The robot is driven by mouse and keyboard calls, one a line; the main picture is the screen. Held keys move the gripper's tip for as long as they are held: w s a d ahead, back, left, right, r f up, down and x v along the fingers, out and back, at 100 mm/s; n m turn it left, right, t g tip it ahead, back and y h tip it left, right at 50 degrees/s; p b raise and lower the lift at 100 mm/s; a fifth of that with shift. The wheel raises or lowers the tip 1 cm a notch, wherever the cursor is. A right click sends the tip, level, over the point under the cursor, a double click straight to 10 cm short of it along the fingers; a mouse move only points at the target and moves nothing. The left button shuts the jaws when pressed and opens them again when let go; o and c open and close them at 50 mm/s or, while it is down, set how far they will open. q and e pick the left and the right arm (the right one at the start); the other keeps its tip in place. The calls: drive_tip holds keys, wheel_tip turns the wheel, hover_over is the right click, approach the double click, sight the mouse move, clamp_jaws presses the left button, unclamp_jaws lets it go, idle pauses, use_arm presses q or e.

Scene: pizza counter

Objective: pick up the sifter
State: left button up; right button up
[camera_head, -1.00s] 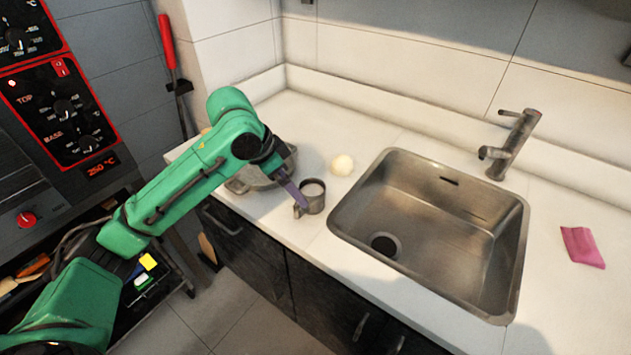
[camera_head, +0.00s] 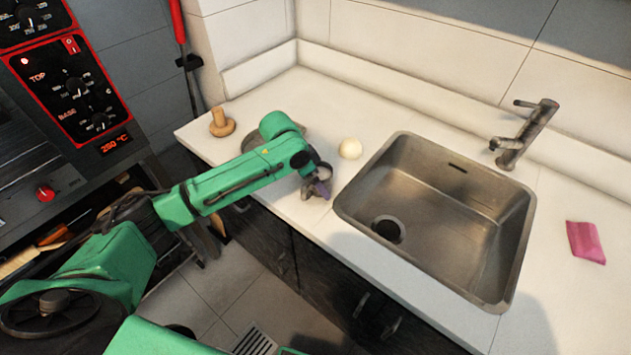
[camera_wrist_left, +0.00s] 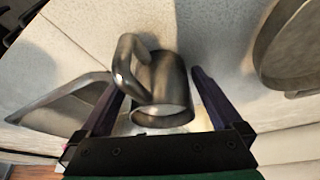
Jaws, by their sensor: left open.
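The sifter is a small grey metal cup with a curved side handle, standing on the counter left of the sink. In the left wrist view the sifter (camera_wrist_left: 172,80) lies between the two dark fingers of my left gripper (camera_wrist_left: 158,82), with its handle toward the left finger. The fingers are spread apart and not shut on it. In the head view my left gripper (camera_head: 320,186) is over the sifter and hides most of it. My right gripper is not in view.
A metal bowl (camera_wrist_left: 298,45) sits close by, partly behind my arm in the head view. A pale dough ball (camera_head: 350,148) and the sink (camera_head: 455,225) are to the right. A wooden press (camera_head: 221,124) stands at left, a pink cloth (camera_head: 585,242) far right.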

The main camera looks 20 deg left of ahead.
use_arm(q)
drive_tip(key=c, duration=1.3)
